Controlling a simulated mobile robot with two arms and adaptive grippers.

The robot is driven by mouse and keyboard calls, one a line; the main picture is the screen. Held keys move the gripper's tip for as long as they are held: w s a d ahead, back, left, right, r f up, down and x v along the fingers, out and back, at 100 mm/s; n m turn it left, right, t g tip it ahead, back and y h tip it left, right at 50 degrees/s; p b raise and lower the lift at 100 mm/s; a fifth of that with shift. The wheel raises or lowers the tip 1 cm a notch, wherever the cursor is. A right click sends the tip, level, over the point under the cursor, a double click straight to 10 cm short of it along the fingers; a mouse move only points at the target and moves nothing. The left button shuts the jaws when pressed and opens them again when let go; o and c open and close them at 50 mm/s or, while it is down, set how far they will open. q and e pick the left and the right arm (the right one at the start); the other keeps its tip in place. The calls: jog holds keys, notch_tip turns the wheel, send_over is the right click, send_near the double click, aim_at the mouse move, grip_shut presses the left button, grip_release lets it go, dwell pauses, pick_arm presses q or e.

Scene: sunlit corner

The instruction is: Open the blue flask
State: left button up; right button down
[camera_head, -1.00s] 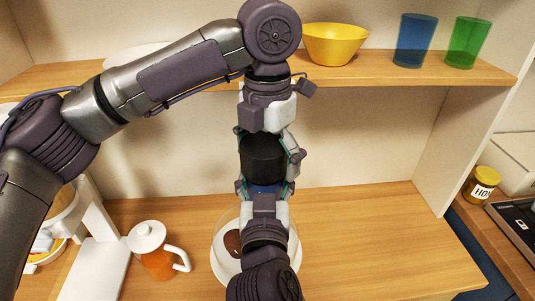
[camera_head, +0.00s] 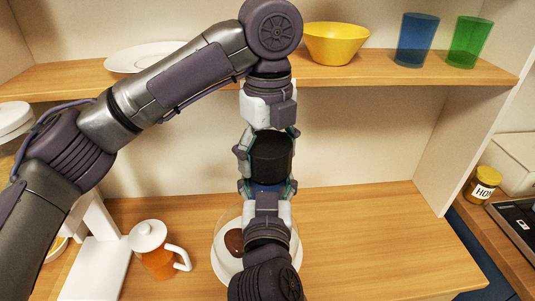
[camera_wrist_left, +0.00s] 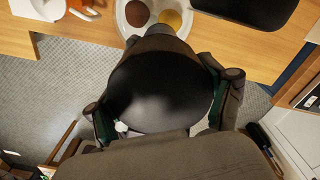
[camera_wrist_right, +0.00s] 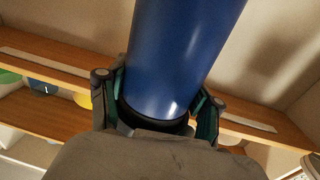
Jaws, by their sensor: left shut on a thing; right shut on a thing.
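The blue flask stands upright in the middle of the head view, mostly hidden between my grippers, with a little blue body (camera_head: 268,187) showing below its black cap (camera_head: 271,158). My left gripper (camera_head: 266,142) points down and is shut on the black cap, which also fills the left wrist view (camera_wrist_left: 160,90). My right gripper (camera_head: 267,188) points up from below and is shut on the flask's lower part. In the right wrist view the flask body (camera_wrist_right: 180,55) rises between the fingers from a dark base. I cannot tell whether the cap is apart from the body.
A plate under a clear dome (camera_head: 222,262) is on the counter below the grippers. An orange teapot (camera_head: 157,258) stands left of it. The shelf holds a yellow bowl (camera_head: 336,44), a blue cup (camera_head: 415,40) and a green cup (camera_head: 467,42). The right counter (camera_head: 385,240) is clear.

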pick_arm(q)
jog(key=n, duration=0.4)
jog(key=shift+d+n, duration=0.15)
jog(key=shift+n, duration=0.25)
jog(key=n, duration=0.5)
jog(key=shift+w, duration=0.15)
jog(key=n, duration=0.4)
jog(key=shift+a+n, duration=0.25)
jog(key=shift+n, duration=0.15)
jog(key=n, duration=0.4)
jog(key=shift+a, duration=0.15)
jog(key=n, duration=0.5)
jog(key=shift+a, duration=0.1)
jog(key=n, duration=1.4)
jog(key=shift+s, duration=0.35)
jog(key=shift+n, duration=0.3)
